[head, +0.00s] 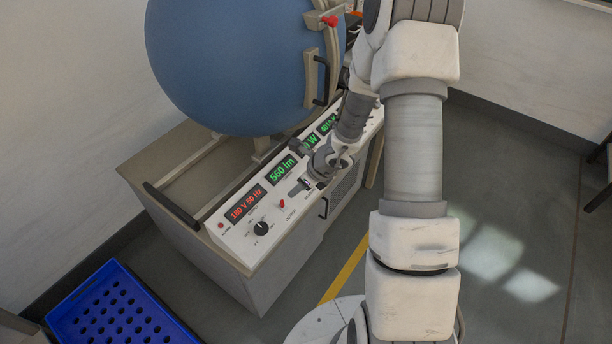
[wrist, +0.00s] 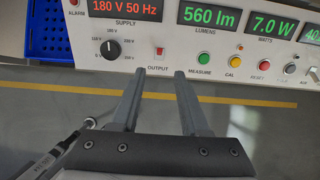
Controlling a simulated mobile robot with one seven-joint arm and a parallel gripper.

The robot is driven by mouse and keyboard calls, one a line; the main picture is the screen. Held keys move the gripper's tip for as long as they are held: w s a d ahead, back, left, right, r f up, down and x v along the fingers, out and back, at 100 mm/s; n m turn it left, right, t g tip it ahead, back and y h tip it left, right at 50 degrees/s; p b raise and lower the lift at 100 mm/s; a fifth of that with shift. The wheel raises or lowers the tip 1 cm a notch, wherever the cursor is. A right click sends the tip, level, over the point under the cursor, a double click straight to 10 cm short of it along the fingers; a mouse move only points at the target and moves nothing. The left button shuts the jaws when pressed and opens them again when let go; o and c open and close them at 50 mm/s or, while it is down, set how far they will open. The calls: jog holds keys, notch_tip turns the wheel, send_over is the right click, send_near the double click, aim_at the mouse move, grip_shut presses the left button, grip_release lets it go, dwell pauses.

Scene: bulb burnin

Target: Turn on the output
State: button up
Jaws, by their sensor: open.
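The output switch (wrist: 160,51) is a small red lever above the OUTPUT label on the white control panel. It also shows in the head view (head: 282,203). In the wrist view it stands upright, just beyond and between the tips of my gripper (wrist: 155,73). My gripper's fingers are apart and nothing is between them. In the head view my gripper (head: 302,187) is in front of the panel, partly hidden by my wrist. The supply display (wrist: 125,8) reads 180 V 50 Hz, and the lumens display (wrist: 211,17) reads 560 lm.
A black supply knob (wrist: 111,49) is left of the switch. Green, yellow and red buttons (wrist: 204,58) are to its right. A large blue sphere (head: 235,60) stands on the bench behind the panel. A blue crate (head: 115,310) is on the floor at left.

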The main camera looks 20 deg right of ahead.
jog(key=p+v, duration=0.1)
jog(key=v, duration=0.3)
jog(key=shift+s+d+r, duration=0.1)
jog(key=shift+s+r, duration=0.1)
jog(key=shift+r, duration=0.05)
jog(key=s+a+r+n+y, duration=0.15)
jog(key=a+r+n, duration=0.25)
jog(key=r+n, duration=0.45)
jog(key=s+a+r+n, duration=0.35)
jog(key=r+n, duration=0.25)
jog(key=r, duration=0.5)
jog(key=s+d+r+n+h, duration=0.1)
jog(key=s+r+n+h, duration=0.1)
jog(key=s+r+n, duration=0.3)
jog(key=s+d+r+n+t+h, duration=0.1)
jog(key=s+d+r+n+h, duration=0.1)
jog(key=s+r+n, duration=0.4)
jog(key=s+n+h, duration=0.1)
jog(key=s+n, duration=0.2)
jog(key=s, duration=0.2)
jog(key=shift+s+d, duration=0.25)
